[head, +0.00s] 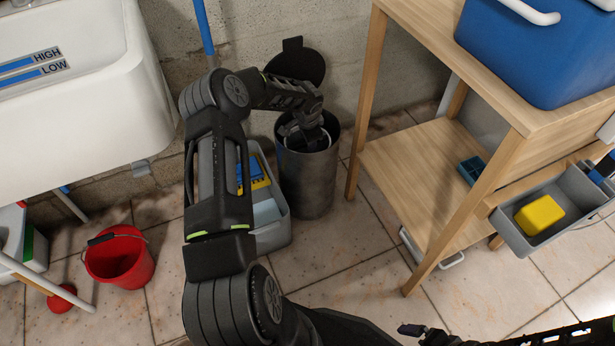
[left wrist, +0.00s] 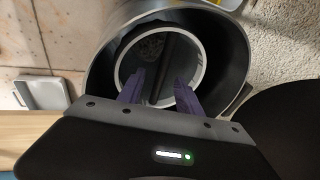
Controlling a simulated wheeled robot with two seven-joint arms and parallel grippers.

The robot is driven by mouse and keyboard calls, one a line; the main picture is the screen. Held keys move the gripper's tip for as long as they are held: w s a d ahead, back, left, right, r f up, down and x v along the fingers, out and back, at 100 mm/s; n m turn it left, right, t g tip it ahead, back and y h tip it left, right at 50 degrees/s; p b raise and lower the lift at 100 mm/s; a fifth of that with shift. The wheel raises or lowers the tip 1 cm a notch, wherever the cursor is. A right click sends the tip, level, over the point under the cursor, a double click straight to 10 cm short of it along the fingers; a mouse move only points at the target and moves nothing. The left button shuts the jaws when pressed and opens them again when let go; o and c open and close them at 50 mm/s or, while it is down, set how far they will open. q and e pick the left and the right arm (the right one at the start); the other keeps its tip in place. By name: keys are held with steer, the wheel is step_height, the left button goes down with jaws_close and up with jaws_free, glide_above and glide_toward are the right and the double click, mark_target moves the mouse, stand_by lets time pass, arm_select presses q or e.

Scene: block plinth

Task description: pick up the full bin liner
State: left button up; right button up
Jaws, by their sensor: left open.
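The dark metal bin (head: 308,182) stands on the floor against the wall, its black lid (head: 298,64) tipped up behind it. Inside is a round liner with a pale rim (left wrist: 203,64), which holds dark contents and a grey speckled patch. A dark bar crosses the liner's opening; I cannot tell if it is a handle. My left gripper (head: 305,128) reaches down into the bin's mouth. In the left wrist view its two fingers (left wrist: 160,92) are apart, over the near side of the liner's rim. My right gripper (head: 428,333) is partly visible at the bottom edge.
A grey crate (head: 275,238) with blue and yellow items stands left of the bin. A wooden shelf unit (head: 410,165) is close on the right, with a blue cooler (head: 540,55) on top. A red bucket (head: 120,260) and white sink (head: 85,110) are left. Front floor is clear.

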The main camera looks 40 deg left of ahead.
arm_select(q)
steer(key=b+x, duration=0.2)
steer(key=x, duration=0.2)
steer(key=shift+a+f, duration=0.1)
steer(key=shift+f, duration=0.1)
steer(key=shift+w+a+f, duration=0.15)
steer(key=shift+w+f, duration=0.05)
steer(key=shift+f, duration=0.15)
steer(key=shift+c, duration=0.2)
jaws_close()
steer(key=shift+r, duration=0.1)
stand_by(1.1)
